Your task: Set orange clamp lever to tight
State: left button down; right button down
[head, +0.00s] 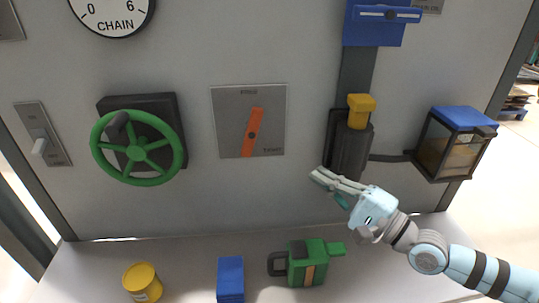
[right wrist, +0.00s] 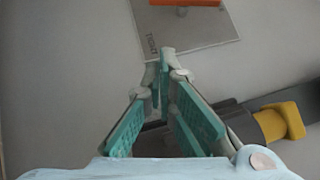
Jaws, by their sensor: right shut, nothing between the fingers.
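The orange clamp lever (head: 253,132) is on a grey square plate (head: 225,138) in the middle of the panel. The lever stands near upright, its top leaning a little right. A small label is above it and a label reading TIGHT is at the plate's lower right. My right gripper (head: 326,181) is shut and empty, below and to the right of the plate, apart from the lever. In the right wrist view, the shut fingertips (right wrist: 166,62) point toward the plate (right wrist: 195,30). My left gripper is not in view.
A green handwheel (head: 138,147) and a switch (head: 40,147) are to the left. A dark cylinder with a yellow cap (head: 361,104) stands close above my right gripper. A yellow can (head: 142,282), blue block (head: 230,278) and green can (head: 307,264) are on the ledge below.

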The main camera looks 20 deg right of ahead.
aim_at(251, 133)
jog(key=w+a+r+p, duration=0.2)
jog(key=w+a+r, duration=0.1)
jog(key=w+a, duration=0.5)
jog(key=shift+w+a+f, duration=0.1)
jog(key=shift+w+a, duration=0.05)
